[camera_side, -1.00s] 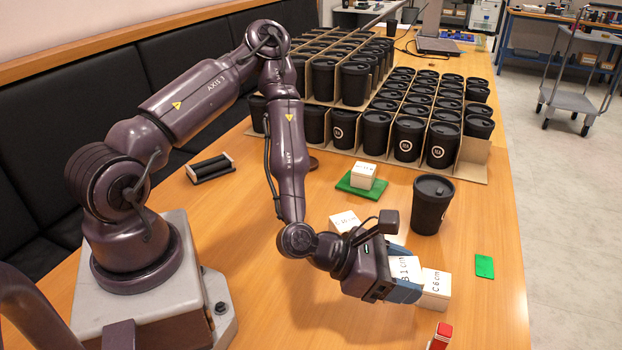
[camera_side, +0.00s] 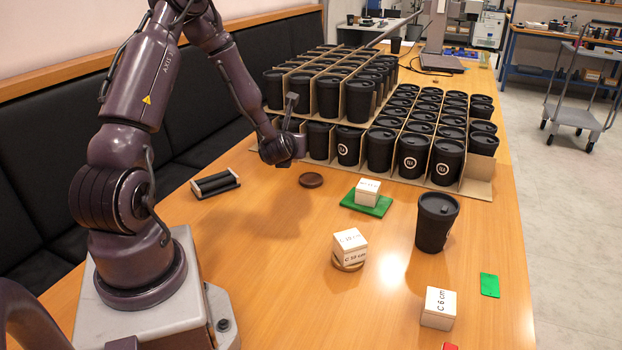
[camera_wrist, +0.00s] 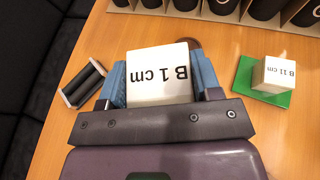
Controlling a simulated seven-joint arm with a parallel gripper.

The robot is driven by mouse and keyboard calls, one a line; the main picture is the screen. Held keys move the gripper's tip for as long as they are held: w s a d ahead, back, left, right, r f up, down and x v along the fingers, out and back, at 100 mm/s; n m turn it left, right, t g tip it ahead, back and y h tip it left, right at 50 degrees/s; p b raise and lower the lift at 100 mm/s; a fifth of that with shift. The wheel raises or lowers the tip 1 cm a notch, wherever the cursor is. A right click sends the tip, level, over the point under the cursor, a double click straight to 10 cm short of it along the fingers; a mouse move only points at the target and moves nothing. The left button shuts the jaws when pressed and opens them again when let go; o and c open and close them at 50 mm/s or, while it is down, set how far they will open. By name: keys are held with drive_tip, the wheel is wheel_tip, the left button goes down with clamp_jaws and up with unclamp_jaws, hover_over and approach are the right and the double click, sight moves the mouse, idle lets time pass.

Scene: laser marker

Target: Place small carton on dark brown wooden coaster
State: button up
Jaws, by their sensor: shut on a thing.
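The dark brown round coaster (camera_side: 312,180) lies bare on the table in the side view. In the wrist view only its edge (camera_wrist: 194,44) shows beyond the carton's top right corner. In the side view my wrist is left of and above the coaster, and the fingers and held carton are hidden behind it. I cannot tell the carton's height above the table.
A white carton (camera_side: 367,192) stands on a green pad (camera_side: 381,208) right of the coaster. Another carton (camera_side: 350,246) stands on a lighter coaster (camera_side: 347,266). A black cup (camera_side: 436,222), carton "C 6 cm" (camera_side: 439,308) and black rack (camera_side: 215,184) stand around. Boxed cups (camera_side: 412,155) line the back.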

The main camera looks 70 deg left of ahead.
drive_tip(key=shift+s+a+f+n+g, duration=0.1)
drive_tip(key=shift+s+f+n+g, duration=0.05)
drive_tip(key=shift+n+g, duration=0.15)
drive_tip(key=shift+w+a+f, duration=0.15)
drive_tip(key=shift+w, duration=0.05)
drive_tip(key=w+a+f, duration=0.4)
drive_tip(key=w+a, duration=0.1)
drive_tip(key=w, duration=0.1)
hover_over(311, 178)
drive_tip(key=f, duration=0.5)
drive_tip(key=shift+s+d, duration=0.1)
drive_tip(key=shift+s, duration=0.1)
drive_tip(key=shift+w+f, duration=0.15)
drive_tip(key=shift+f, duration=0.1)
drive_tip(key=shift+w+a+f, duration=0.1)
drive_tip(key=shift+a+f, duration=0.1)
drive_tip(key=shift+f, duration=1.4)
drive_tip(key=shift+f, duration=0.1)
drive_tip(key=o, duration=0.9)
drive_tip(key=shift+o, duration=0.3)
